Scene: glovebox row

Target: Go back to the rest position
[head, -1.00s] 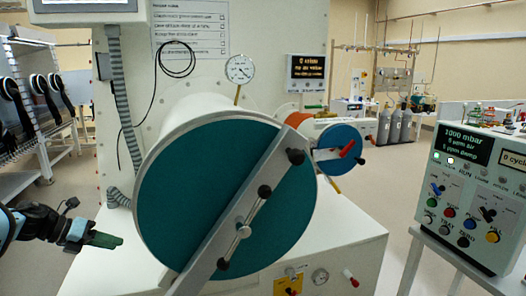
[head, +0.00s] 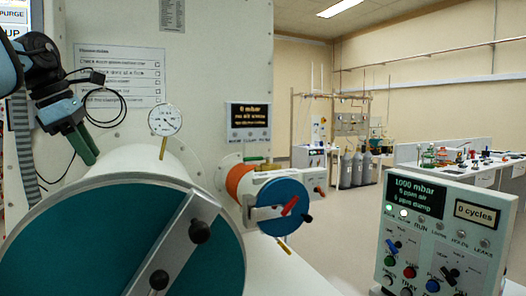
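My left gripper (head: 85,148) is at the upper left of the head view, with its green fingers pointing down. It is above and left of the large antechamber with the teal door (head: 90,245) and in front of the white panel. I see nothing held in it. The fingers look close together, but the angle does not show whether they are shut. The teal door has a grey bar (head: 178,245) with black knobs across it. My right gripper is out of view.
A dial gauge (head: 165,120) stands above the large chamber. A control box (head: 440,240) reading 1000 mbar and 0 cycles stands at the lower right. Open floor (head: 345,225) lies between.

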